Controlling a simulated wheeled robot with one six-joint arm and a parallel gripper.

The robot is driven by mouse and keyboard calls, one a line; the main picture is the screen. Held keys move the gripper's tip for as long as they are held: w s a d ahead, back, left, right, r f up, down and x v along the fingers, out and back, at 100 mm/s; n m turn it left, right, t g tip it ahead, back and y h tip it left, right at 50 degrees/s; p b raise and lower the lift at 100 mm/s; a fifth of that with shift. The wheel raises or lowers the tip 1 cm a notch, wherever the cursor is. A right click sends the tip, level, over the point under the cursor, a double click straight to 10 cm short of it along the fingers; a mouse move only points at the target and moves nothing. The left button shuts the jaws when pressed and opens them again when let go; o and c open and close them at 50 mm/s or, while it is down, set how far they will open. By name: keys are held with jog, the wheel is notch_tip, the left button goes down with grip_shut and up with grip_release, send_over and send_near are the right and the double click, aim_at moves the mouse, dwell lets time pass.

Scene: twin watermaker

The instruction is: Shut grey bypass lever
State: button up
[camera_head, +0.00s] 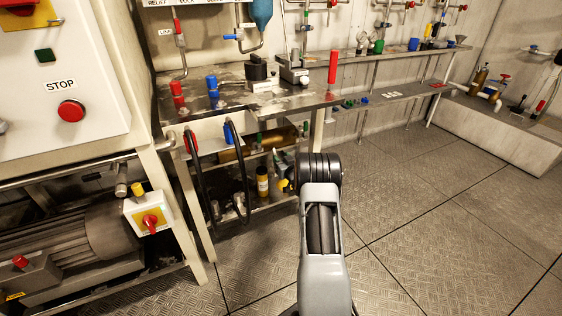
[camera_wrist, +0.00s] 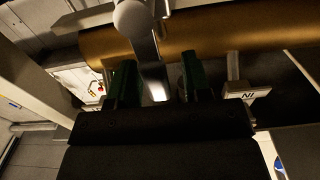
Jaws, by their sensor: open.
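In the wrist view, a grey part with a rounded end (camera_wrist: 133,17) and a flat arm, which looks like the grey bypass lever, runs down between the fingers of my gripper (camera_wrist: 160,80). The two dark green fingers are apart, one on each side of it. I cannot tell whether either touches it. Its lower end is partly hidden by my gripper. In the head view my arm reaches to the lower part of the bench; the fingers and the lever cannot be made out there.
A brass cylinder (camera_wrist: 225,40) lies close behind the fingers. A tag (camera_wrist: 241,92) with inverted lettering hangs to their right. In the head view, black hoses (camera_head: 243,172) loop below the metal bench (camera_head: 235,100). The tread-plate floor (camera_head: 420,215) at right is clear.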

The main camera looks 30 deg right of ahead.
jog(key=shift+w, duration=0.3)
grip_shut()
dwell(0.3)
